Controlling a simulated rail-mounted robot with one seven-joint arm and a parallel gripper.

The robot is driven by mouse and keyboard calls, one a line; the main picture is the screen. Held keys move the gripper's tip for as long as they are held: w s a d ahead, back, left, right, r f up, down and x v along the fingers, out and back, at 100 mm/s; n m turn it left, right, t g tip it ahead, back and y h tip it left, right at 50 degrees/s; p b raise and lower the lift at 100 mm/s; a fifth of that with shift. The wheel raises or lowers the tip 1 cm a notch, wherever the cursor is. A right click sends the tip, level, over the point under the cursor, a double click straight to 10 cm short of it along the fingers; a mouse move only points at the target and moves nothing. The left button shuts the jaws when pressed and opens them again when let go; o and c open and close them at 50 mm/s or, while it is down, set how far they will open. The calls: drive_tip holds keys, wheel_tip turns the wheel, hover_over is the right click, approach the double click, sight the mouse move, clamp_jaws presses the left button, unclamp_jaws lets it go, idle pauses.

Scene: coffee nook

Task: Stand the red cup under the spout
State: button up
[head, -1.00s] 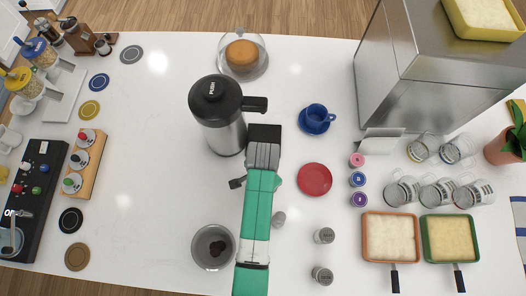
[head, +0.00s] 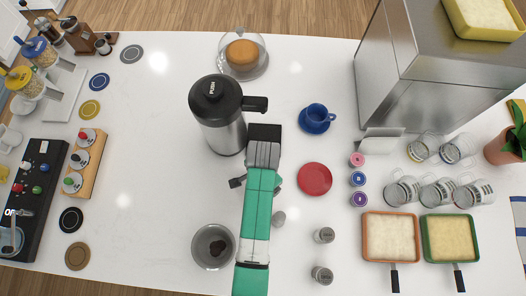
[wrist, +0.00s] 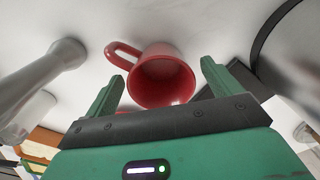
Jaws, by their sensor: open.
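The red cup (wrist: 165,78) shows in the wrist view, with its handle toward the upper left. It lies between the two spread fingers of my gripper (wrist: 160,88); no finger clearly presses on it. In the head view my arm hides the cup. My gripper (head: 265,133) is there just right of the steel airpot (head: 222,130), below its black spout (head: 255,104). The cup's exact place relative to the spout cannot be told.
A red saucer (head: 314,179) lies empty right of my arm. A blue cup (head: 317,113) stands behind it. A cake dome (head: 243,55) is behind the airpot, a bowl (head: 213,247) in front. The counter left of the airpot is clear.

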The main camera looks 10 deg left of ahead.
wheel_tip(320, 180, up, 10)
drive_tip(key=shift+r, duration=0.25)
